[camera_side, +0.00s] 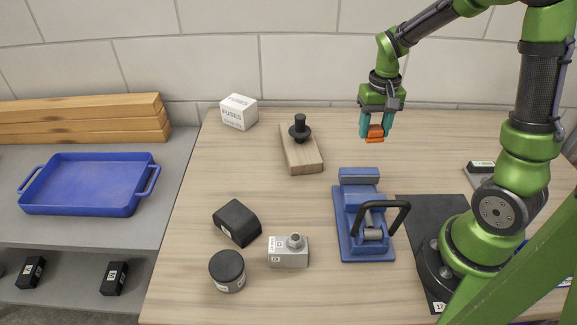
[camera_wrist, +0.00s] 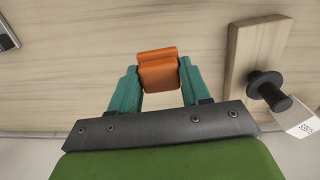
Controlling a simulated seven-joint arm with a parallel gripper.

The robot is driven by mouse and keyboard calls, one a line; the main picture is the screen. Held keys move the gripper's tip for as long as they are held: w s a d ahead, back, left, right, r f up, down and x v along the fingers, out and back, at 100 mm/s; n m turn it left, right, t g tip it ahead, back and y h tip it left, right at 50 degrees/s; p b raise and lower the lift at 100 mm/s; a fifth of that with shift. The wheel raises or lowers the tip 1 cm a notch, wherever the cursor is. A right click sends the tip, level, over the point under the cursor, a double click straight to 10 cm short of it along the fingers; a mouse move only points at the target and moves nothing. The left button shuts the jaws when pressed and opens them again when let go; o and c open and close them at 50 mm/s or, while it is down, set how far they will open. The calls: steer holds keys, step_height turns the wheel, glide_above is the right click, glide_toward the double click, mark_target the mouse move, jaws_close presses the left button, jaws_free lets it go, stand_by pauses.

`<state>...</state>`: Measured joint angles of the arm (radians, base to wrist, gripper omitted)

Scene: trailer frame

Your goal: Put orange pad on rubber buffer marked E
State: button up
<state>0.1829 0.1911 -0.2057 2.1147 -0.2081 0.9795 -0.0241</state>
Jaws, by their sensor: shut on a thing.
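My gripper (camera_side: 375,130) is shut on the orange pad (camera_side: 376,133) and holds it in the air above the back right of the wooden table. In the wrist view the orange pad (camera_wrist: 158,70) sits between the teal fingers. Two black blocks with white labels stand on the lower left shelf: one at the left (camera_side: 31,271) and one to its right (camera_side: 114,278). Their letters are too small to read surely, so I cannot tell which thing is the rubber buffer marked E.
A blue clamp fixture (camera_side: 351,230) lies below my gripper. A wooden block with a black knob (camera_side: 301,157), a FUSES box (camera_side: 239,112), a black block (camera_side: 237,222), a round black jar (camera_side: 227,270) and a grey metal block (camera_side: 288,255) stand leftward. A blue tray (camera_side: 85,186) sits far left.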

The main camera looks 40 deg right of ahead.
steer(key=s+a+n, duration=0.2)
steer(key=a+n, duration=0.4)
steer(key=a, duration=0.8)
steer(key=s+a+n, duration=0.3)
steer(key=a+n, duration=0.3)
steer(key=a, duration=0.9)
glide_above(235, 213)
steer(key=shift+a+f, duration=0.1)
steer(key=shift+f, duration=1.9)
steer(key=shift+f, duration=0.1)
steer(key=o, duration=1)
